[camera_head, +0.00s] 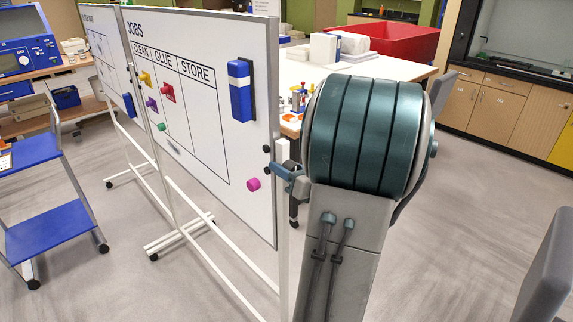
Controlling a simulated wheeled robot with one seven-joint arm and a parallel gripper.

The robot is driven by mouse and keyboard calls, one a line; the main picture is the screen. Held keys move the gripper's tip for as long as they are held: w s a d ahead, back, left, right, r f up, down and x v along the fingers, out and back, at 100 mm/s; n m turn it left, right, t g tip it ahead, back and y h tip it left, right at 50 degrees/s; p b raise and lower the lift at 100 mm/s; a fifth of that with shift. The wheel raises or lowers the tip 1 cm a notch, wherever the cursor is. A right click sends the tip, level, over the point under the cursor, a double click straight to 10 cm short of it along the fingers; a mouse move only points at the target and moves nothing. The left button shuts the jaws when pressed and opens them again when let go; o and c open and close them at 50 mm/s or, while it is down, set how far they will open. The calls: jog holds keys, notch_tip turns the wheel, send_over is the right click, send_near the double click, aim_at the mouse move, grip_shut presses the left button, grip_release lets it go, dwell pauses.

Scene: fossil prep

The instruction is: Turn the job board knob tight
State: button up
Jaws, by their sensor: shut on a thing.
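The job board (245,130) is a white panel headed JOBS, with CLEAN, GLUE and STORE columns, on a white frame. My gripper (283,171), a small blue-grey shape, is at the board's right edge, partly hidden by my large teal and grey arm. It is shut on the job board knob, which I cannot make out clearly. Small dark round pieces (267,149) show at the edge beside the gripper. How far the knob is turned cannot be seen.
Coloured magnets and a blue holder (240,91) are on the board. A blue cart (45,225) stands at left. A white table (385,68) with a red bin (400,40) is behind my arm. A grey chair (548,265) is at lower right. Floor at right is open.

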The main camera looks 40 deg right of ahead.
jog(key=o, duration=1)
jog(key=shift+c, duration=0.2)
jog(key=shift+s, duration=0.15)
jog(key=s+d+b, duration=0.1)
jog(key=s+b, duration=0.2)
jog(key=s, duration=1)
jog(key=shift+s, duration=0.25)
